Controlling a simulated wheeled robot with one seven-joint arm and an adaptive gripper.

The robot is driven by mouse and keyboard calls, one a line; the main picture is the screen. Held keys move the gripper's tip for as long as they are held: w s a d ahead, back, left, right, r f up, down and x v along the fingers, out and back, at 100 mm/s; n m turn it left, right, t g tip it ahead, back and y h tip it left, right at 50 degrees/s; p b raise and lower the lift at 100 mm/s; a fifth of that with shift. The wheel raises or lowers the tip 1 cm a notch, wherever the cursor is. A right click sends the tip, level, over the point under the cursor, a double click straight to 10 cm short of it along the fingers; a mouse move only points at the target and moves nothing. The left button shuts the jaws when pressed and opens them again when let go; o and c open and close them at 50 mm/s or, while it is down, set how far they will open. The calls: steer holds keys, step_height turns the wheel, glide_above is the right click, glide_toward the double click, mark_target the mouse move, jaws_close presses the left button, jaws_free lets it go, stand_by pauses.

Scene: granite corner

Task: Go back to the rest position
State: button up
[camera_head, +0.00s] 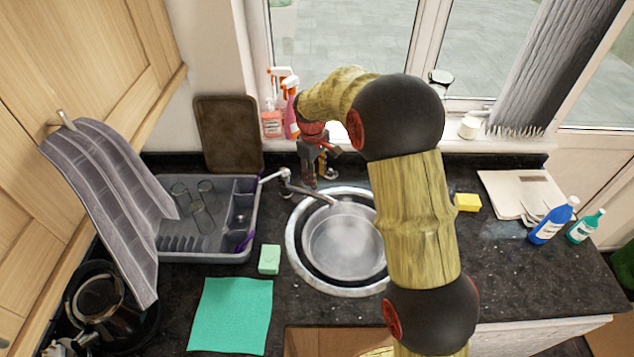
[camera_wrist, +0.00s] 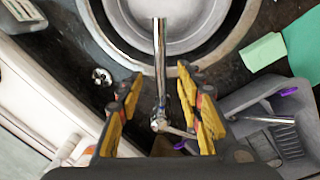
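My gripper (camera_head: 320,172) is behind the sink, beside the tap's base at the back of the counter, pointing down. In the wrist view my gripper (camera_wrist: 160,80) has its yellow-padded fingers wide apart, with nothing held. The chrome tap (camera_wrist: 160,70) shows between the fingers in that view; I cannot tell how far below them it is.
A grey dish rack (camera_head: 205,255) with glasses stands left. A green sponge (camera_head: 269,259) and teal cloth (camera_head: 230,315) lie near the front. Spray bottles (camera_head: 272,122) stand close behind my gripper, by the window. A yellow sponge (camera_head: 467,202), boards (camera_head: 520,190) and bottles (camera_head: 552,222) are right.

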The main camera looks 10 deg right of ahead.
steer(key=shift+r, duration=0.2)
stand_by(0.5)
steer(key=s+d+r+m+t+b, duration=0.1)
steer(key=s+b, duration=0.3)
steer(key=s, duration=0.9)
steer(key=s+d+r+m+t+b, duration=0.2)
steer(key=s+r+m+b, duration=0.2)
steer(key=s, duration=0.8)
steer(key=s+d+r+m+t+b, duration=0.2)
steer(key=s+b, duration=0.3)
steer(key=s, duration=0.8)
steer(key=shift+s+d+r+m+y, duration=0.15)
steer(key=shift+s+r+m+y, duration=0.2)
steer(key=shift+m, duration=0.35)
